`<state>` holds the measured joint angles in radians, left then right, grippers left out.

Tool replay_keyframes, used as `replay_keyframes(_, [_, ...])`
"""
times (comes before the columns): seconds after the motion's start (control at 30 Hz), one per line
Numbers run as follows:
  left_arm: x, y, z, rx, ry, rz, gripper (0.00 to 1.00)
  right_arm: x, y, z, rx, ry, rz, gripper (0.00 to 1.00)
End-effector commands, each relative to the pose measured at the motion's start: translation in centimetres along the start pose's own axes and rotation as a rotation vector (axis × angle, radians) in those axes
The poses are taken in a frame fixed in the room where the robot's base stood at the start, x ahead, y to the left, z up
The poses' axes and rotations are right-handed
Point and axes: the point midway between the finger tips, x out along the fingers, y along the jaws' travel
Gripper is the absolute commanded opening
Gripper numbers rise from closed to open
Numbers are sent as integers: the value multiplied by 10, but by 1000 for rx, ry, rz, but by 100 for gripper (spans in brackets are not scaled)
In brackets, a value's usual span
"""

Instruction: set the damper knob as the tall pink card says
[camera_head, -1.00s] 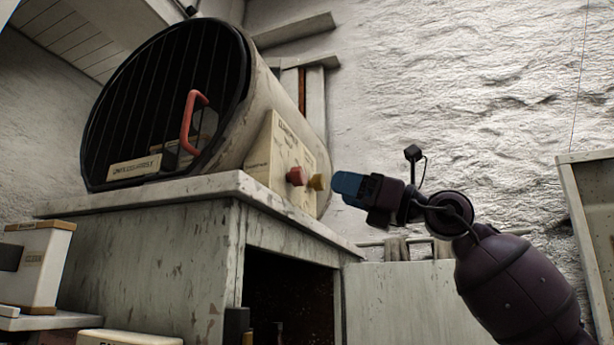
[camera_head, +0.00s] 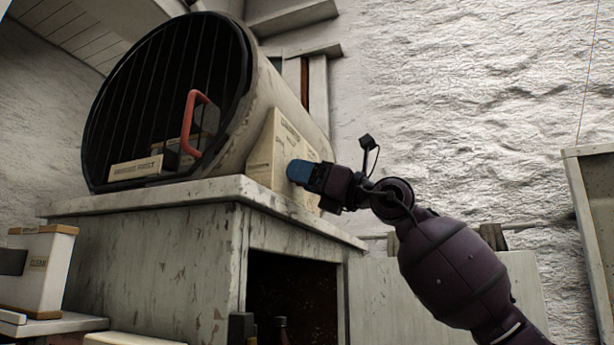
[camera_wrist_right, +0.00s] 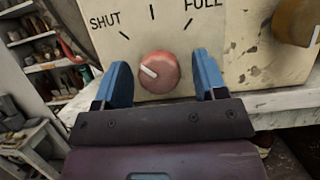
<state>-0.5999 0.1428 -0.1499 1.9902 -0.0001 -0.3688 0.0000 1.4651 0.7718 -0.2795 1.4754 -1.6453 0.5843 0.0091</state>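A round red knob (camera_wrist_right: 159,72) sits on a cream panel (camera_wrist_right: 240,60) with a dial marked SHUT at left, a tick in the middle and FULL at right. Its white pointer points up-left, roughly to the SHUT side. My right gripper (camera_wrist_right: 161,75) is open, with one blue finger on each side of the knob; I cannot tell if they touch it. In the head view the blue fingers of my right gripper (camera_head: 302,173) are at the panel (camera_head: 268,150) and hide the knob. No pink card can be made out. My left gripper is not in view.
A brass-coloured knob (camera_wrist_right: 297,20) is right of the red one. The drum-shaped kiln (camera_head: 285,95) with a red handle (camera_head: 188,122) rests on a worn stand (camera_head: 150,255). Small boxes (camera_head: 40,265) stand at lower left. Shelves (camera_wrist_right: 38,45) show behind in the wrist view.

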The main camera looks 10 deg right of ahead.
Motion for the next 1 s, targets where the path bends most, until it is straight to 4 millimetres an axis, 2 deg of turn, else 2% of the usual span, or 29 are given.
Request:
replay_keyframes(0.03, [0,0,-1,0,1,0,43,0,0,0,0,0,0,59])
replay_keyframes(0.07, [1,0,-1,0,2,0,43,0,0,0,0,0,0,54])
replay_keyframes(0.3, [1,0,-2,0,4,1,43,0,0,0,0,0,0,18])
replay_keyframes(0.63, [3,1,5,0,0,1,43,-1,0,0,32,-1,-15,16])
replay_keyframes(1.0, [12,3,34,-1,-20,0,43,-1,1,-2,222,-2,-94,16])
